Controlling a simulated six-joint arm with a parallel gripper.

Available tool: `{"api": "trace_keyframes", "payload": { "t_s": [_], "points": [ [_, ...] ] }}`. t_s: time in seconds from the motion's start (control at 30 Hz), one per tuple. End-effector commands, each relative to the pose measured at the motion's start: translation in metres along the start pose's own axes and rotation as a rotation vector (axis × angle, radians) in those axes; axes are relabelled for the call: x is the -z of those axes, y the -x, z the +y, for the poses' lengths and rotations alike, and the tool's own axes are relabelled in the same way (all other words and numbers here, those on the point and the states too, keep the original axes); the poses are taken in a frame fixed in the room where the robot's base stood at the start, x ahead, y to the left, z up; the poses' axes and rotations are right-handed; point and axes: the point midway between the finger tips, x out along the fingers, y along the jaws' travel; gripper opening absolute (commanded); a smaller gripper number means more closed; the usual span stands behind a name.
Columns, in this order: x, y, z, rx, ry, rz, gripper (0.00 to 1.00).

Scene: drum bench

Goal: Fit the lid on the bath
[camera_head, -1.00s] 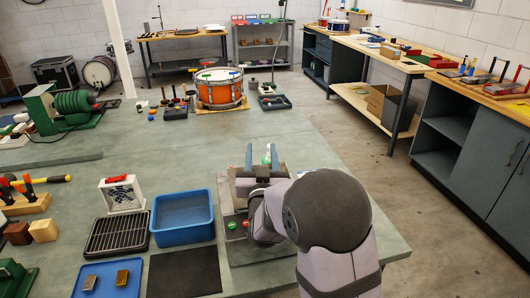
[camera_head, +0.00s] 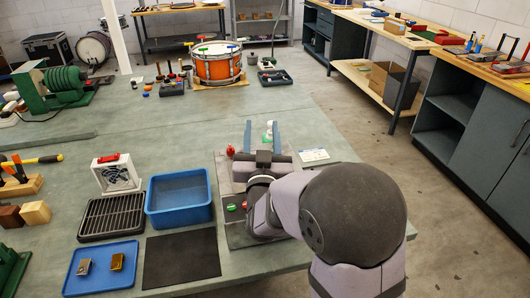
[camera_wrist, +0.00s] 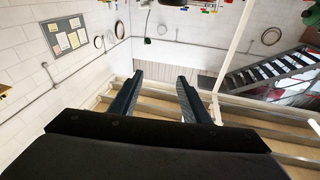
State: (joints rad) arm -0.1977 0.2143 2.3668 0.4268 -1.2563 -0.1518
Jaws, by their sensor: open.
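An open blue tub (camera_head: 179,199), which looks like the bath, stands on the green bench left of my arm, with nothing covering it. I cannot tell for sure which thing is the lid; a flat dark sheet (camera_head: 182,258) lies in front of the tub. My gripper (camera_head: 262,128) is to the right of the tub, its two blue-grey fingers pointing away over the bench. In the wrist view the fingers (camera_wrist: 157,88) are spread apart with nothing between them, and neither tub nor lid shows there.
A black slatted tray (camera_head: 112,216) is left of the tub. A blue tray (camera_head: 102,268) holds two small metal blocks. A white framed block (camera_head: 116,174) stands behind. A red knob (camera_head: 231,150) and a white card (camera_head: 314,155) flank my gripper. The bench middle is clear; an orange drum (camera_head: 217,65) stands farther back.

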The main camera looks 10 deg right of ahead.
Motion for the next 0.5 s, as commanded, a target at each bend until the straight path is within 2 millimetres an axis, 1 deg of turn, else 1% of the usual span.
{"api": "trace_keyframes", "payload": {
  "t_s": [0.03, 0.13, 0.3, 0.5],
  "points": [
    [-0.053, 0.035, 0.006, 0.013, 0.035, -0.136, 0.43],
    [-0.042, 0.043, 0.007, 0.012, 0.032, -0.117, 0.43],
    [-0.023, 0.049, 0.007, 0.011, 0.028, -0.086, 0.43],
    [-0.013, 0.052, 0.007, 0.009, 0.025, -0.070, 0.43]
  ]
}}
